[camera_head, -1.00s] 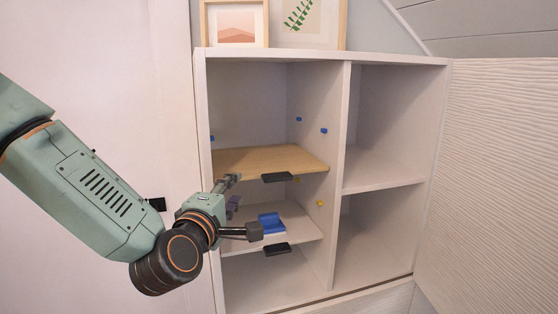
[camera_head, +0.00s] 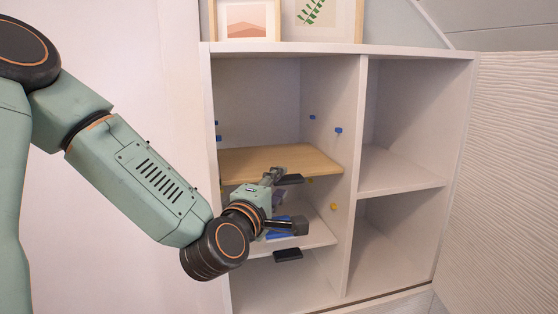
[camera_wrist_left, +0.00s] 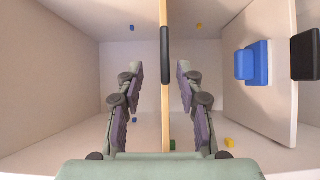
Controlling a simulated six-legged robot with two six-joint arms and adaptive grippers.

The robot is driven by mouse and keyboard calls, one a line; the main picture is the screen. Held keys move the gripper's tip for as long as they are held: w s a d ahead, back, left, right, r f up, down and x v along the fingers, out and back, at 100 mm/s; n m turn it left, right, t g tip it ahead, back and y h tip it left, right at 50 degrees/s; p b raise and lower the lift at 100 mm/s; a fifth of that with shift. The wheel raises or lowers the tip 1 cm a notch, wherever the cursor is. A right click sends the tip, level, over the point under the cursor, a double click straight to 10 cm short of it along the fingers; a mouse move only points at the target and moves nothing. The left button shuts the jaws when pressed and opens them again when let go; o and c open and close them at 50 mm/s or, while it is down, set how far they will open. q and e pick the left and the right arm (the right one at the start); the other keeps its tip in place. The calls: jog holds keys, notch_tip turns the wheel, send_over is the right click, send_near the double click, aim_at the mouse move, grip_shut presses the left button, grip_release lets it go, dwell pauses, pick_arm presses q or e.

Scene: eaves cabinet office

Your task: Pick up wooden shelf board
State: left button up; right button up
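The wooden shelf board (camera_head: 275,160) lies level in the upper part of the cabinet's left bay, with a dark handle (camera_head: 289,179) at its front edge. My left gripper (camera_head: 286,202) is at the front of that bay, by the board's front edge. In the left wrist view the board (camera_wrist_left: 165,112) shows edge-on as an upright tan strip. It stands between the two spread fingers of my left gripper (camera_wrist_left: 160,76), with gaps on both sides. The fingers are open and hold nothing. My right gripper is not in view.
A white lower shelf (camera_head: 318,235) carries a blue object (camera_wrist_left: 257,62) and has its own dark handle (camera_head: 288,254). Small blue pegs (camera_head: 338,130) and yellow pegs (camera_head: 334,206) are on the bay's wall. The open door (camera_head: 515,170) stands at the right. The right compartments are empty.

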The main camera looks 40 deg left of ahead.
aim_at(285, 177)
pick_arm(q)
jog(key=x, duration=0.6)
jog(key=shift+w+a+f, duration=0.2)
jog(key=shift+w+f, duration=0.05)
jog(key=shift+w, duration=0.1)
jog(key=shift+w+a+f, duration=0.1)
jog(key=shift+a, duration=0.4)
jog(key=shift+w+d, duration=0.15)
jog(key=shift+d, duration=0.2)
jog(key=c, duration=0.3)
jog(key=shift+c, duration=1)
jog(key=shift+a, duration=0.25)
grip_shut()
jog(key=shift+d, duration=0.1)
